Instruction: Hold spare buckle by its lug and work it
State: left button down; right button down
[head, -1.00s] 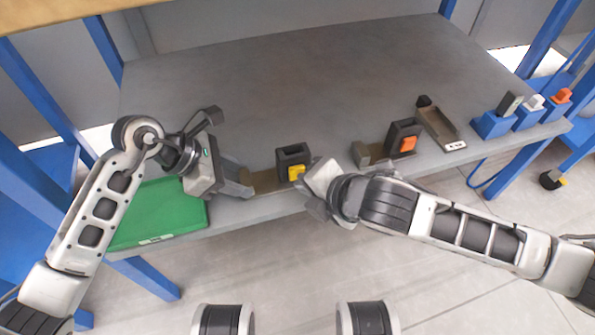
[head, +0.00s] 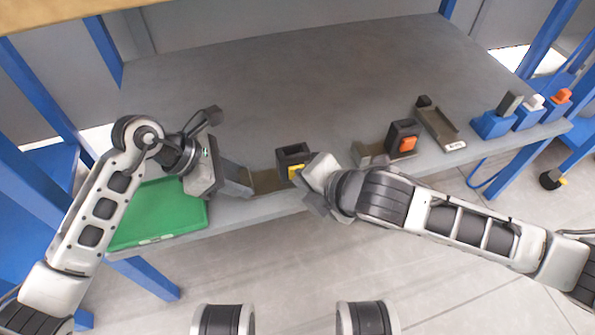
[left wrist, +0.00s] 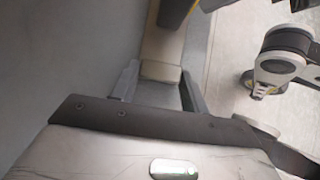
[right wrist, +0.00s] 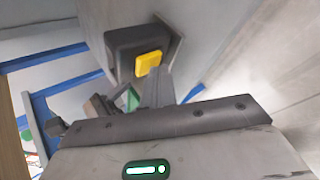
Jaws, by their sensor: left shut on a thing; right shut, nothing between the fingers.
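The spare buckle (head: 292,154) is a black housing with a yellow button (head: 295,172) and a flat brown lug (head: 266,181) reaching left. It sits at the table's front edge. My left gripper (head: 250,183) is shut on the lug; the left wrist view shows the lug (left wrist: 163,45) running away from the fingers (left wrist: 160,88). My right gripper (head: 304,178) is shut and empty just in front of the button, partly covering it. In the right wrist view its fingertips (right wrist: 158,78) are just below the yellow button (right wrist: 149,62); I cannot tell whether they touch it.
A second black buckle with an orange button (head: 407,144) stands to the right on a brown base. The table's middle is clear.

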jog(key=shift+w, duration=0.25)
jog(key=shift+s+d, duration=0.2)
jog(key=shift+s, duration=0.75)
jog(key=shift+s+d, duration=0.25)
jog(key=shift+s, duration=0.55)
jog(key=shift+s+d, duration=0.2)
jog(key=shift+s, duration=0.6)
jog(key=shift+s+d, duration=0.25)
jog(key=shift+s, duration=0.55)
pick_arm(q)
jog(key=c, duration=0.7)
grip_release()
jog(key=shift+o, duration=0.2)
